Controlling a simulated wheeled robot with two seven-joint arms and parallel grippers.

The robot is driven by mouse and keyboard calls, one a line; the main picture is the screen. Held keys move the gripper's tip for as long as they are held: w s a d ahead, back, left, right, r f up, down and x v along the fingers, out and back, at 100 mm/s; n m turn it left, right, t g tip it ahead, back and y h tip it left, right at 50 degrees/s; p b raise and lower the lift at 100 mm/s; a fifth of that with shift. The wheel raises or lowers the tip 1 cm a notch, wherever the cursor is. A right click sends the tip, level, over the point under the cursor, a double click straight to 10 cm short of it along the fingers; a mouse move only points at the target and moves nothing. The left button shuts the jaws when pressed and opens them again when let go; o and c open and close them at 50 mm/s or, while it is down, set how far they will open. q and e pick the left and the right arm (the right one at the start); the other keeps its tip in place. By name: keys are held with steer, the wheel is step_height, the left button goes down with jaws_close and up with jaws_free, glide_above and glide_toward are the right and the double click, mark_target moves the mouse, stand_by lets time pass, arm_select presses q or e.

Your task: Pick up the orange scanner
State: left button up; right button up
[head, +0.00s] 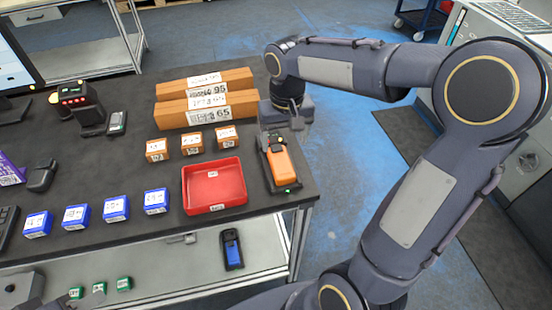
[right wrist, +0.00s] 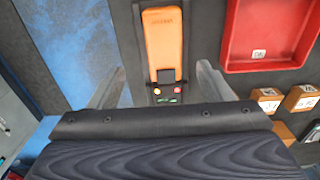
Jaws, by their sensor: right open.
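The orange scanner (head: 279,163) lies in a dark holder near the right edge of the dark table in the head view. In the right wrist view the orange scanner (right wrist: 162,42) is at the top middle, with a red and a yellow light at its near end. My right gripper (head: 284,118) is at the far end of the scanner. My left gripper is not in view.
A red tray (head: 214,207) stands just left of the scanner. Small orange boxes (head: 191,143), blue boxes (head: 116,208) and long brown boxes (head: 205,84) are on the table. A blue scanner (head: 231,249) is on the lower shelf.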

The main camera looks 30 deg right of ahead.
mark_target(280, 160)
steer(key=shift+w+f, duration=0.3)
steer(key=shift+f, duration=0.2)
steer(key=f, duration=0.7)
steer(key=shift+w+a+f, duration=0.1)
steer(key=shift+a+f, duration=0.05)
steer(key=shift+a, duration=0.15)
steer(key=c, duration=1.2)
steer(key=shift+r, duration=0.2)
